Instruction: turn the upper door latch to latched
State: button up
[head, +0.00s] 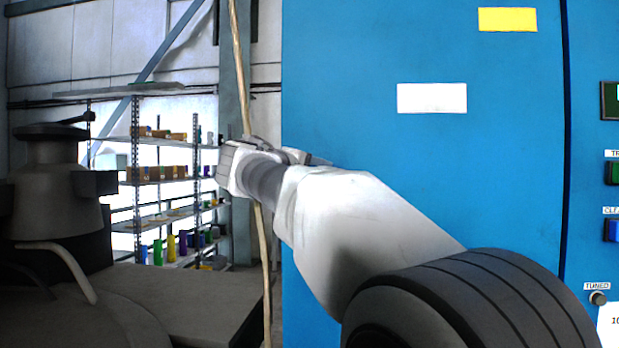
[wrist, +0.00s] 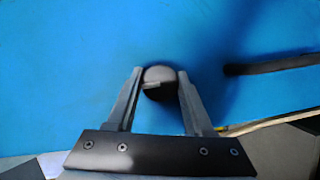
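A round dark knob (wrist: 161,85) with a small pale mark stands on the blue door face (wrist: 60,80) in the wrist view. It appears to be a latch, but I cannot tell whether it is the upper one or which setting it has. The two fingers of my gripper (wrist: 160,73) stand apart on either side of the knob. I cannot tell whether they press on it. In the head view my gripper (head: 318,160) is mostly hidden behind my arm, beside the left edge of the blue cabinet (head: 430,180). The knob is hidden there.
A dark bar (wrist: 270,64) lies right of the knob in the wrist view. White (head: 432,98) and yellow (head: 508,19) labels mark the cabinet. A tan cable (head: 244,70) hangs left of it. A shelf rack (head: 165,175) and grey machine (head: 60,190) stand farther left.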

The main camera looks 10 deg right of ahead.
jog(key=o, duration=0.4)
jog(key=v, duration=1.7)
jog(key=shift+s, duration=0.2)
jog(key=shift+a+r, duration=0.1)
